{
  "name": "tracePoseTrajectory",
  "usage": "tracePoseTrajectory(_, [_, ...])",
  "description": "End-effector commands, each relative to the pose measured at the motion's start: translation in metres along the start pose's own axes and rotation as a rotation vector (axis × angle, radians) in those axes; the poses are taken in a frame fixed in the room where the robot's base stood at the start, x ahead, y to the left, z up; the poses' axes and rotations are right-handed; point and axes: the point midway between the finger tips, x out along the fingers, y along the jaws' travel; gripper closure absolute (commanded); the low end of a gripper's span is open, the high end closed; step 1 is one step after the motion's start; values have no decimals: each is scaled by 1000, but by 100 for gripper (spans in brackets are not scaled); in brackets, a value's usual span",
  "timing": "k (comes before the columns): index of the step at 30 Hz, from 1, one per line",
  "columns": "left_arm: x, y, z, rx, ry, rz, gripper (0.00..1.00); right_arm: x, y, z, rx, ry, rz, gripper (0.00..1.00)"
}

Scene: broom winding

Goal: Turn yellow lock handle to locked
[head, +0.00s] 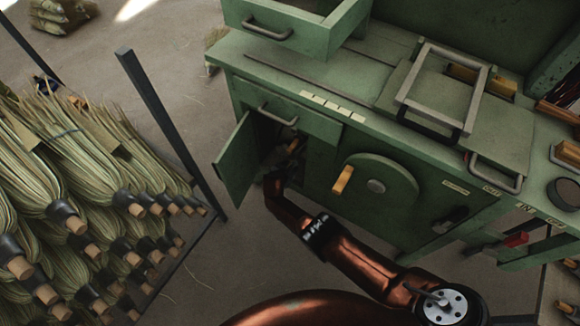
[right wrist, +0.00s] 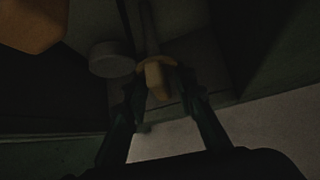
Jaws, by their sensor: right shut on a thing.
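The green cabinet (head: 320,158) has a small door (head: 236,160) standing open at its left end. My right arm reaches into this opening, and my right gripper (head: 281,168) is partly hidden in the dark there. In the right wrist view, the fingers of my right gripper (right wrist: 157,78) are closed on a small yellowish block, which I take as the yellow lock handle (right wrist: 156,82). The view is dark, so its lock position cannot be told. Another yellow handle (head: 343,180) sits on the round green cover on the cabinet's front. My left gripper is not in view.
A grey round knob (right wrist: 112,58) is beside the gripped block. An orange-tan thing (right wrist: 30,22) fills the wrist view's upper left corner. A rack of brooms (head: 75,190) stands at the left, with a dark post (head: 165,120) near the open door. Floor shows between them.

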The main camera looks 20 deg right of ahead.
Motion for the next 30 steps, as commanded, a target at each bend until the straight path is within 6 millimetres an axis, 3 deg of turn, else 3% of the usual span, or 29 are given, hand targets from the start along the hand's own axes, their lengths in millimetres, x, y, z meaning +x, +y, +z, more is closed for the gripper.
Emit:
tracePoseTrajectory(25, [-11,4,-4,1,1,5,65,0,-2,-2,-40,3,-44,100])
tracePoseTrajectory(26, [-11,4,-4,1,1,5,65,0,-2,-2,-41,3,-44,75])
tracePoseTrajectory(30, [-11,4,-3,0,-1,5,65,0,-2,-2,-40,2,-43,70])
